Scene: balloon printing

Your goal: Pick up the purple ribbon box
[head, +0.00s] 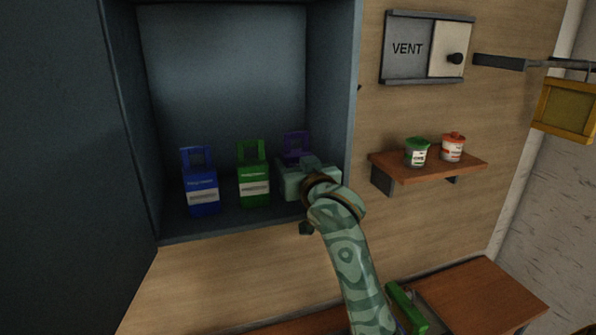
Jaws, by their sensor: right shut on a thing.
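The purple ribbon box (296,144) stands at the right end of the open wall cabinet. Its purple handle frame shows above my right gripper (298,167), and its lower part is hidden behind the gripper and wrist. My right arm reaches up from the bottom of the head view into the cabinet, and the right gripper is shut on the purple ribbon box. The fingertips are mostly hidden. My left gripper is not in view.
A green box (254,184) stands just left of the purple one, and a blue box (201,190) further left. The cabinet's right wall (331,90) is close to my gripper.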

